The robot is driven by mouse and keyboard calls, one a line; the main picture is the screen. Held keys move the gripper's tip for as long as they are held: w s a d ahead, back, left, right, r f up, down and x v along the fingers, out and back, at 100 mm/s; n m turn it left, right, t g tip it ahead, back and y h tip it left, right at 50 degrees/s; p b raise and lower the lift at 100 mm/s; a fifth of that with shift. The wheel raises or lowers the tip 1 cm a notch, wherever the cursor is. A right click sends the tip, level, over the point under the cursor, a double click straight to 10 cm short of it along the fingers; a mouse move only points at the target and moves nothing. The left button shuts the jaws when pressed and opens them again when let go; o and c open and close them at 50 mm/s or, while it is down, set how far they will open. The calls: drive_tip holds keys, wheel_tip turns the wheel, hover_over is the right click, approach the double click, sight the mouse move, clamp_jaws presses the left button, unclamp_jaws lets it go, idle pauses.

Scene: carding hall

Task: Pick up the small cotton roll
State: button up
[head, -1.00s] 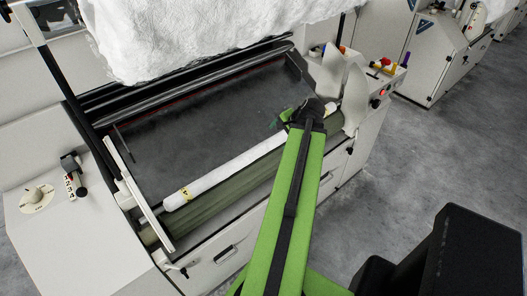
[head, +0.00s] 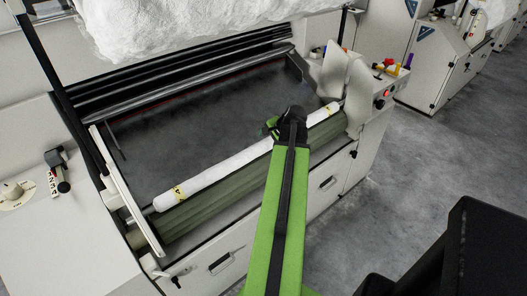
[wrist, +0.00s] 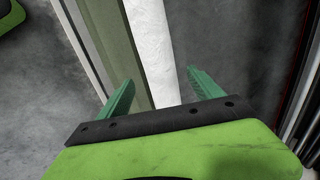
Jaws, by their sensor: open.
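The small cotton roll (head: 222,171) is a long white cylinder with yellow bands near its ends. It lies across the front of the carding machine, beside a green roller (head: 205,208). My arm hides part of its middle. My gripper (head: 271,126) is over the roll, right of its middle in the head view. In the wrist view, the two green fingers of my gripper (wrist: 158,80) are apart, and the white roll (wrist: 152,50) runs between them, nearer the left finger. Nothing is held. I cannot tell the height of the fingertips above the roll.
A dark flat bed (head: 190,120) lies behind the roll. Pale curved guards (head: 335,75) stand by its right end, and a light rail (head: 125,190) by its left end. A large white cotton mass (head: 190,25) hangs above. Grey floor (head: 430,160) is clear at right.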

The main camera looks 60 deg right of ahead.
sight(265, 144)
drive_tip(key=b+x, duration=0.2)
drive_tip(key=x, duration=0.2)
drive_tip(key=shift+w+d+f+b, duration=0.1)
drive_tip(key=shift+b, duration=0.2)
clamp_jaws()
drive_tip(key=shift+r, duration=0.2)
